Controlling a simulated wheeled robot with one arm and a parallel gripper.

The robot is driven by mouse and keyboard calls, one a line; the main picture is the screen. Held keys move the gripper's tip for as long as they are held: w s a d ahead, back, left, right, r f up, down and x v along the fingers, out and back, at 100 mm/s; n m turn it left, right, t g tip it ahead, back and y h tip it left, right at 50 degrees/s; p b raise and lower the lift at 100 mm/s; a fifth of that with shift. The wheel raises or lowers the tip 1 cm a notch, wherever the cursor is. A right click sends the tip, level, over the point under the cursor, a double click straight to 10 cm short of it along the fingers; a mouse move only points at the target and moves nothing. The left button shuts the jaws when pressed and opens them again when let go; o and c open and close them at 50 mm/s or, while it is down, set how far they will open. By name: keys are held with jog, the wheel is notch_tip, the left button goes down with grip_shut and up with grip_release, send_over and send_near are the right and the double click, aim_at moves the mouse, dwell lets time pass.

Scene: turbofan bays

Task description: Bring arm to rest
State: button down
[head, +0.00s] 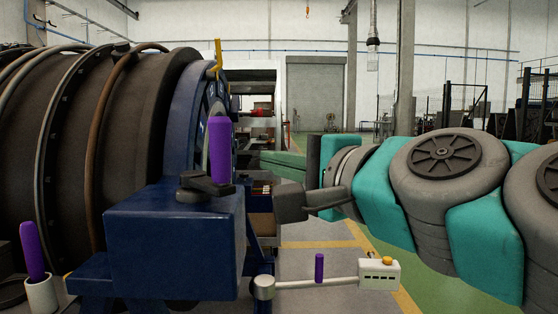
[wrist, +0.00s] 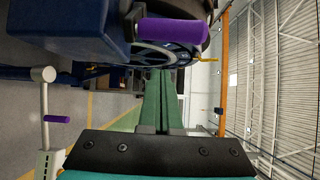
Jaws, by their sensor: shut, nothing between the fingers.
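My gripper (head: 288,204) is shut and empty. In the head view it is at the end of my arm, which reaches in from the right. It is in the air, to the right of the blue box (head: 170,245) and apart from it in the picture. A dark lever with an upright purple handle (head: 220,150) sits on the box. In the wrist view, the dark plate of my gripper spans the bottom, and the purple handle (wrist: 173,31) shows at the top.
The large turbofan (head: 130,110) fills the left. A white bar with a purple grip (head: 319,267) and a control box (head: 379,273) extends low in front. Another purple handle (head: 32,250) stands in a white cup at lower left. Green floor is open at the right.

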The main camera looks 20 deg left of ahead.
jog(key=s+d, duration=0.3)
jog(key=s, duration=0.2)
jog(key=w+d+f+n+g+h, duration=0.1)
jog(key=d+f+n+g+h, duration=0.25)
jog(key=f, duration=1.15)
jog(key=w+d+f+n+g+h, duration=0.15)
jog(key=d+f+h, duration=0.35)
jog(key=f, duration=0.9)
jog(key=s+d+f+n+g+h, duration=0.2)
jog(key=s+d+f+g+h, duration=0.4)
jog(key=s+d+f, duration=0.8)
jog(key=d+f+g, duration=0.1)
jog(key=d+f, duration=0.1)
jog(key=d, duration=0.2)
jog(key=shift+s+d+f+n, duration=0.25)
jog(key=shift+s+n, duration=0.05)
